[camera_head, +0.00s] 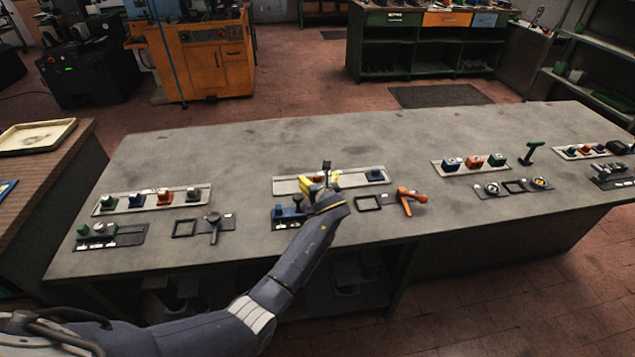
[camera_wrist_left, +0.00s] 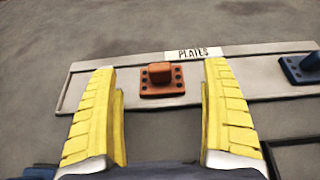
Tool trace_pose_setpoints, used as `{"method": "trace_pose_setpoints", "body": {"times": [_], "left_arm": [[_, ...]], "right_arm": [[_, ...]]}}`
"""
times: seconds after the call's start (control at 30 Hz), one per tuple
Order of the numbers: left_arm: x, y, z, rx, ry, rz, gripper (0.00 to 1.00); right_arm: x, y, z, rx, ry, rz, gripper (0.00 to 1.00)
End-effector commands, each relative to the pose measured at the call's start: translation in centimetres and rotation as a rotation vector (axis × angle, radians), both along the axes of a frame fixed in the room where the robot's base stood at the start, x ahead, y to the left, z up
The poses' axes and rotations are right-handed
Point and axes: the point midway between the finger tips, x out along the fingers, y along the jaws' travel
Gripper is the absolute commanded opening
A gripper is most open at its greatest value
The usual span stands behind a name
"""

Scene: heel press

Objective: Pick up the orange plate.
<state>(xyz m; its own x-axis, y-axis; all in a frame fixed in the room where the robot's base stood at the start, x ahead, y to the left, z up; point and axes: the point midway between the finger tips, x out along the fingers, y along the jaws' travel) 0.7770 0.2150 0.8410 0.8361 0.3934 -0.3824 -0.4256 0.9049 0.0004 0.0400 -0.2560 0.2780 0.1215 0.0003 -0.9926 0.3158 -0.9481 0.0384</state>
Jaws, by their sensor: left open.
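The orange plate (camera_wrist_left: 163,82) is a small flat square with a raised block on top and dark holes along its sides. It lies on a pale tray marked PLATES (camera_wrist_left: 240,88). My left gripper (camera_wrist_left: 160,72) is open, with its yellow fingers on either side of the plate in the picture; no contact shows. In the head view, the left gripper (camera_head: 323,186) is over the middle tray (camera_head: 348,184), and the orange plate (camera_head: 318,178) is mostly hidden behind it. My right gripper is not in view.
A blue plate (camera_head: 375,175) sits at the tray's right end. In front are a blue piece (camera_head: 290,212), a square frame (camera_head: 368,203) and an orange-handled tool (camera_head: 409,197). Other trays with small pieces stand left (camera_head: 178,207) and right (camera_head: 440,168). The bench behind the trays is clear.

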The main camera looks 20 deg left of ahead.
Motion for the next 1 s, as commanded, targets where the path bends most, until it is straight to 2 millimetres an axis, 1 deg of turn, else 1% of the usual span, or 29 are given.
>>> {"method": "trace_pose_setpoints", "body": {"times": [0.03, 0.23, 0.6, 0.67, 1.0], "left_arm": [[0.6, 0.3, -0.1, 0.002, 0.001, 0.001, 0.82], [2.0, 0.9, -0.8, 0.0, 0.0, 0.0, 0.82], [2.3, 1.1, -1.0, 0.0, 0.0, 0.0, 0.82], [2.3, 1.1, -1.0, 0.0, 0.0, 0.0, 0.76], [2.3, 1.1, -1.0, 0.0, 0.001, 0.0, 0.37]], "right_arm": [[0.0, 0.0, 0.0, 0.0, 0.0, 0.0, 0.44], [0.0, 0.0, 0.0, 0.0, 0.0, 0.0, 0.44], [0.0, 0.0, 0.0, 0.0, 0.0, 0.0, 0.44], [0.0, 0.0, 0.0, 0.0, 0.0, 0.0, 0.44], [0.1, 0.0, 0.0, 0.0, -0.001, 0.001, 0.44]]}}
